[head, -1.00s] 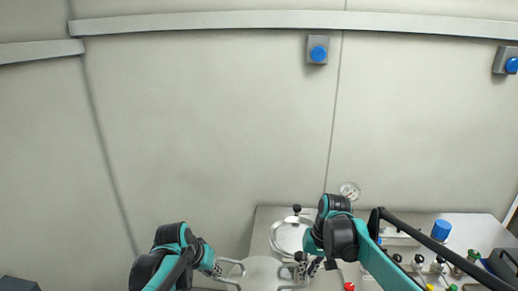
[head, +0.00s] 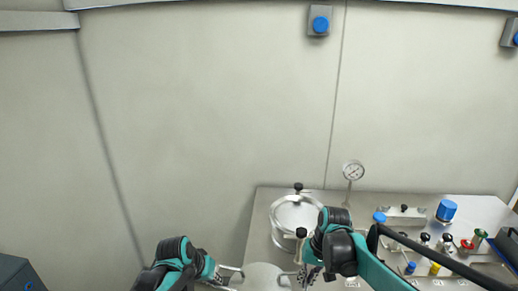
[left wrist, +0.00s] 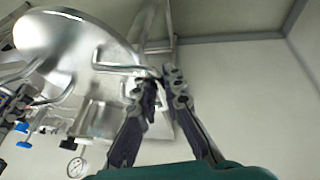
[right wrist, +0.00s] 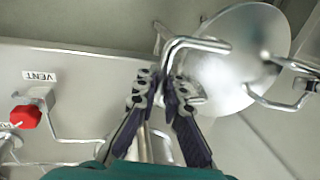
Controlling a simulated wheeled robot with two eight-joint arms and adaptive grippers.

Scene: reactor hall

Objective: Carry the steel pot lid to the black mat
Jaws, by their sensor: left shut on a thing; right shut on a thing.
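The steel pot lid (head: 265,277) is a shiny round disc with a wire handle on each side. It is at the bottom of the head view, partly cut off, between my two grippers. My left gripper (head: 232,274) is shut on the left handle; the left wrist view shows its fingers (left wrist: 158,84) closed on the wire beside the lid (left wrist: 75,38). My right gripper (head: 306,276) is on the opposite handle; the right wrist view shows its fingers (right wrist: 166,88) shut on the bent wire beside the lid (right wrist: 232,62). I see no black mat in any view.
A steel bench (head: 262,205) stands beyond and right of the lid. It carries a round lidded vessel (head: 298,214), a gauge (head: 353,171), a blue-capped part (head: 446,210) and several coloured valves. A dark box (head: 20,275) is at lower left. A pale wall rises behind.

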